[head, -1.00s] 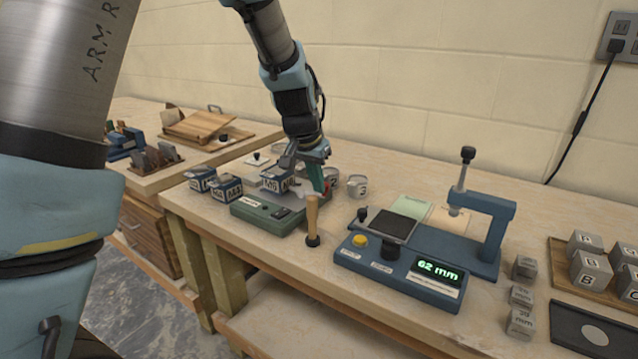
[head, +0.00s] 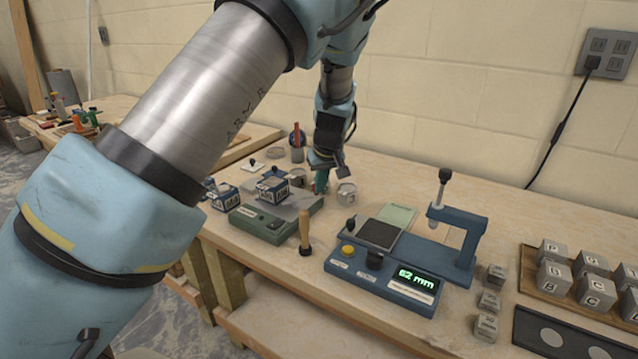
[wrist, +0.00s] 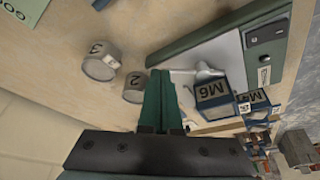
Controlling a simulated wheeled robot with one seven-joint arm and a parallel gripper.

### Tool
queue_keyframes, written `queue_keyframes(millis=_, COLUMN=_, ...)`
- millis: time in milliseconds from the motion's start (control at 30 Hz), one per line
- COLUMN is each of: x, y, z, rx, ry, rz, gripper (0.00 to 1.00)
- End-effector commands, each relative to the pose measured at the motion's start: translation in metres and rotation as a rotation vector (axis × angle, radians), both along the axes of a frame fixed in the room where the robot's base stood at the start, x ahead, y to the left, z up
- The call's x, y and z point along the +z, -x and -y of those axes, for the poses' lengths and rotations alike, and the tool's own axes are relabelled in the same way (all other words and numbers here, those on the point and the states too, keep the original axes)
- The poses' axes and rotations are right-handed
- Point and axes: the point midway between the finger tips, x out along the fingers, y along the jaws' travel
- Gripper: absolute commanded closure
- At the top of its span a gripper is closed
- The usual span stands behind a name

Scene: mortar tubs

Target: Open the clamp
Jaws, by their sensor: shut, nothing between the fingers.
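My gripper (head: 321,188) points down at the plate's back right corner, to the right of the box. In the wrist view its green fingers (wrist: 163,80) are together and empty, between a cup marked 2 (wrist: 134,88) and the box, apart from the lever.
A cup marked 3 (head: 346,194) stands close to the right of my gripper. A wooden-handled tool (head: 304,235) stands in front. A blue gauge (head: 400,275) reading 62 mm is to the right. Another labelled box (head: 224,197) stands left of the machine.

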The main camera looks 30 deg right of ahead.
Motion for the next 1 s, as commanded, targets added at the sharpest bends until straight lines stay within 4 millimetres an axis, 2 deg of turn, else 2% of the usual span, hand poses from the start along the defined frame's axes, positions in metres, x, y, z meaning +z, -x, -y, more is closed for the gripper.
queue_keyframes(millis=333, x=0.000, y=-0.012, z=0.004, rx=-0.002, ry=0.001, rz=0.000, gripper=1.00)
queue_keyframes(millis=1000, x=0.000, y=-0.014, z=0.005, rx=-0.003, ry=0.001, rz=0.000, gripper=1.00)
